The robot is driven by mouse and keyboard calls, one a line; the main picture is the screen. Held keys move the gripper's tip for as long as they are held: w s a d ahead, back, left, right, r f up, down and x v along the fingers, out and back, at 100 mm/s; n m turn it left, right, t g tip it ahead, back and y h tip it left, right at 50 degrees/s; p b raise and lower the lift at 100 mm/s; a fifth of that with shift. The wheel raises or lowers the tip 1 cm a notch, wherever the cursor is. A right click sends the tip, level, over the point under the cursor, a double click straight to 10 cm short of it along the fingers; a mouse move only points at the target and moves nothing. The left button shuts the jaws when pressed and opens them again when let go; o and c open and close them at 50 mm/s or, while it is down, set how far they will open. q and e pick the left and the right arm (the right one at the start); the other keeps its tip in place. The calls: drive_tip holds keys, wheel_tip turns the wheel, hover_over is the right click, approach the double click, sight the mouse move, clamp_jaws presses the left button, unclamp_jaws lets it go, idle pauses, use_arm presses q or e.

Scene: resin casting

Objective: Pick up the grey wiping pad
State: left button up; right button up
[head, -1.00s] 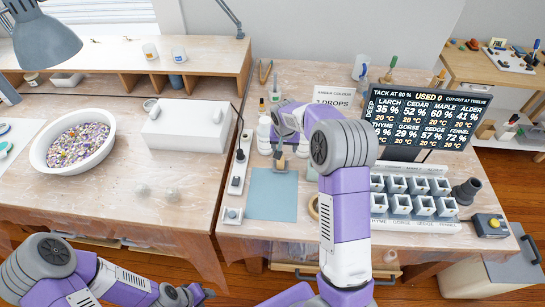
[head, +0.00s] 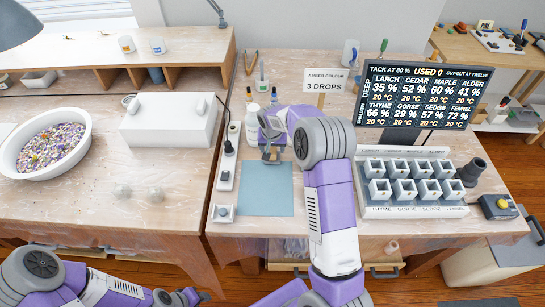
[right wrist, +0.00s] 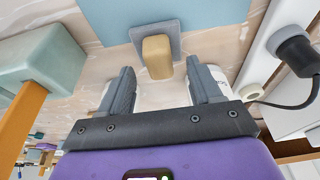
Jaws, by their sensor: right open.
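The grey wiping pad (right wrist: 138,38) lies flat at the edge of the blue mat in the right wrist view, with a tan block (right wrist: 157,58) as its handle. My right gripper (right wrist: 161,80) is open and empty, with the handle ahead of and between its two fingers, apart from both. In the head view my right gripper (head: 270,150) is over the far edge of the blue mat (head: 265,198) and largely hides the pad. My left gripper (head: 188,298) is low at the bottom edge of the head view, away from the pad; its jaws are too unclear to read.
A white power strip (head: 226,170) with a black plug (right wrist: 298,52) lies beside the mat. Bottles (head: 252,122) and the 3 DROPS sign (head: 324,82) stand behind. A rack of white cups (head: 415,212) is at right. The mat's near part is clear.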

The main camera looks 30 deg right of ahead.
sight(273, 150)
drive_tip(key=x, duration=0.3)
drive_tip(key=shift+d+f+b, duration=0.1)
drive_tip(key=shift+b, duration=0.2)
drive_tip(key=shift+c, duration=0.2)
drive_tip(key=c, duration=1)
wheel_tip(273, 150, up, 10)
drive_tip(key=p, duration=0.2)
drive_tip(key=shift+p, duration=0.4)
